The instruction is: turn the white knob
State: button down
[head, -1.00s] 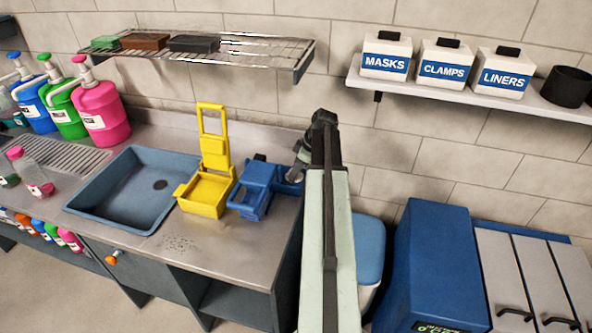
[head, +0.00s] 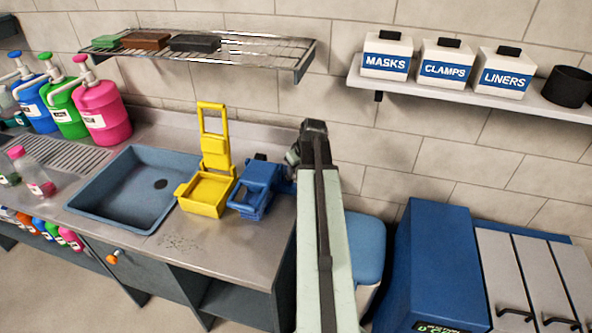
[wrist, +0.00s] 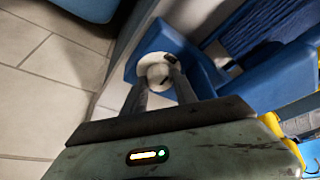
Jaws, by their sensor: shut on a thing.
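The white knob (wrist: 156,72) shows in the wrist view as a pale round piece on the side of a blue device. My gripper (wrist: 160,79) is shut on the knob, with one dark finger at each side of it. The blue device (head: 258,187) stands on the metal counter, right of a yellow one, in the head view. There my arm comes in from the front and its end is at the device's right side. The knob and my fingertips cannot be made out in the head view.
The yellow device (head: 207,190) stands close to the left of the blue one, beside the sink (head: 125,197). A wire rack (head: 250,50) and a shelf (head: 470,104) with labelled boxes are on the wall. A blue-lidded bin (head: 364,245) is right of the counter.

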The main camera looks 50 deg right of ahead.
jog(key=shift+m, duration=0.5)
jog(key=c, duration=1)
grip_release()
